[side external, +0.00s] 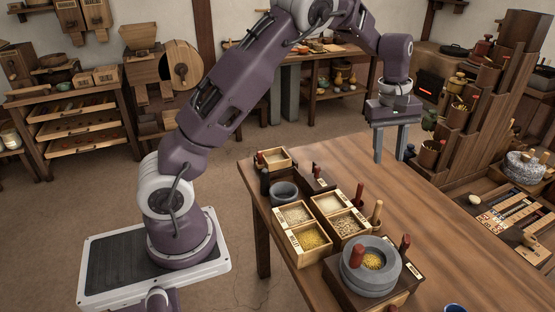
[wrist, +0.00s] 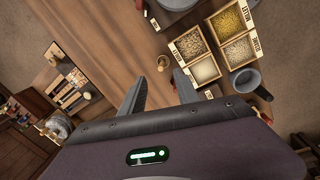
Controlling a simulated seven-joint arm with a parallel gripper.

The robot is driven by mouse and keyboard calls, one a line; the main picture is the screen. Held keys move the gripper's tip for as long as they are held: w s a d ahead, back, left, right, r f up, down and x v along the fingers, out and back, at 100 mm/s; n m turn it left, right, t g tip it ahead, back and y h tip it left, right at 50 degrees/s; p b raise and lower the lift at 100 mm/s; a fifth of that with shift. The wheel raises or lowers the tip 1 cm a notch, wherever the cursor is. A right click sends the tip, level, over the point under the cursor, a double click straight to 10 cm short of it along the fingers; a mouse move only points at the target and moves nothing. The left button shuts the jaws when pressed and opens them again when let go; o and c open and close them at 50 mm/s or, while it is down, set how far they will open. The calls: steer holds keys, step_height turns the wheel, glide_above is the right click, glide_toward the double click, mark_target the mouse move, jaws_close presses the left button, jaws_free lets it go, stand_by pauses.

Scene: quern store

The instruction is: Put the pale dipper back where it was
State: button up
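The pale dipper shows as a pale wooden upright handle (side external: 376,212) at the right edge of the grain boxes in the side view. In the wrist view it looks like a small pale round piece (wrist: 163,63) on the table, left of the boxes. My gripper (side external: 389,155) is above the table, behind and higher than the dipper. In the wrist view its two fingers (wrist: 158,86) are spread apart with nothing between them, and the dipper lies just beyond their tips. The dipper's bowl cannot be made out clearly.
Several open grain boxes (side external: 310,238) stand together on the table. A stone quern (side external: 370,285) with yellow grain is in front, and a grey mortar (side external: 284,194) is behind. A red-handled tool (side external: 358,195) stands close to the dipper. The table's middle right is clear.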

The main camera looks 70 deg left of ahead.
steer(key=s+d+r+m+t, duration=0.2)
steer(key=s+d+r+m, duration=0.2)
steer(key=s+r, duration=0.7)
steer(key=s+d+m+t, duration=0.2)
steer(key=s+m, duration=0.7)
steer(key=s, duration=1.4)
steer(key=shift+d+r+m+y, duration=0.2)
steer(key=shift+d+m+y, duration=0.2)
steer(key=shift+d, duration=0.25)
